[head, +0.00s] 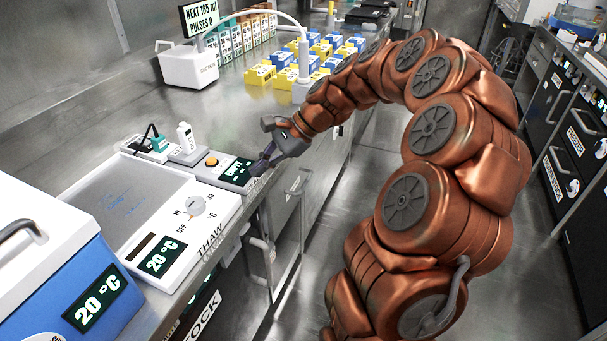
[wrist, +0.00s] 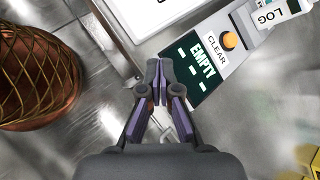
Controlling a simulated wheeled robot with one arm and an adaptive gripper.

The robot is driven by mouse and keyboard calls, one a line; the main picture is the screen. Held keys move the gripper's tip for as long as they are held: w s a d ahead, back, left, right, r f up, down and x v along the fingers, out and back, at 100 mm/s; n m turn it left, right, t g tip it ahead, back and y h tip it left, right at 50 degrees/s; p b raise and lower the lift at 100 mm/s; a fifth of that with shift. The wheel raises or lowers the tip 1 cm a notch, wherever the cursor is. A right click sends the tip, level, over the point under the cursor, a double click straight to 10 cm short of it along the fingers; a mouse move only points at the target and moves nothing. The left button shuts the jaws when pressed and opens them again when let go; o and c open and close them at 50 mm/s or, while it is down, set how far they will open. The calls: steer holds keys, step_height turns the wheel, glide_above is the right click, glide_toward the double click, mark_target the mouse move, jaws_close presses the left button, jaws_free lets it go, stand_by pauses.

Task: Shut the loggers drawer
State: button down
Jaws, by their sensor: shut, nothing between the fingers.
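No drawer labelled loggers can be read in either view. A grey front with a handle (head: 297,186) shows under the bench edge, just beyond my gripper; I cannot tell whether it is the loggers drawer or how far it stands out. My gripper (head: 262,163) is shut and empty at the bench's front edge, beside a display unit reading EMPTY (head: 237,172). In the wrist view my gripper's fingertips (wrist: 160,82) are together, beside that unit's dark display (wrist: 196,72). My arm hides part of the bench front.
A thaw plate (head: 125,203) and a blue box (head: 70,285) stand on the bench to the left. Yellow and blue boxes (head: 262,75) stand farther back. Black cabinets (head: 575,150) line the right side. The aisle floor (head: 375,165) between is partly clear.

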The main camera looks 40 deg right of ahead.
steer(key=w+d+f+m+t+b, duration=0.2)
steer(key=d+f+m, duration=0.1)
steer(key=d, duration=0.4)
steer(key=w+d+f+m+t+b, duration=0.15)
steer(key=d+f+m, duration=0.25)
steer(key=d, duration=0.4)
steer(key=m+t+h+b, duration=0.2)
steer(key=m+t, duration=0.1)
steer(key=m, duration=0.3)
glide_toward(295, 167)
steer(key=x, duration=0.2)
steer(key=b+x, duration=0.1)
steer(key=x, duration=0.2)
steer(key=shift+f, duration=0.45)
steer(key=shift+w+a+b, duration=0.3)
steer(key=shift+w+a, duration=0.05)
steer(key=shift+w, duration=0.35)
steer(key=shift+r, duration=0.1)
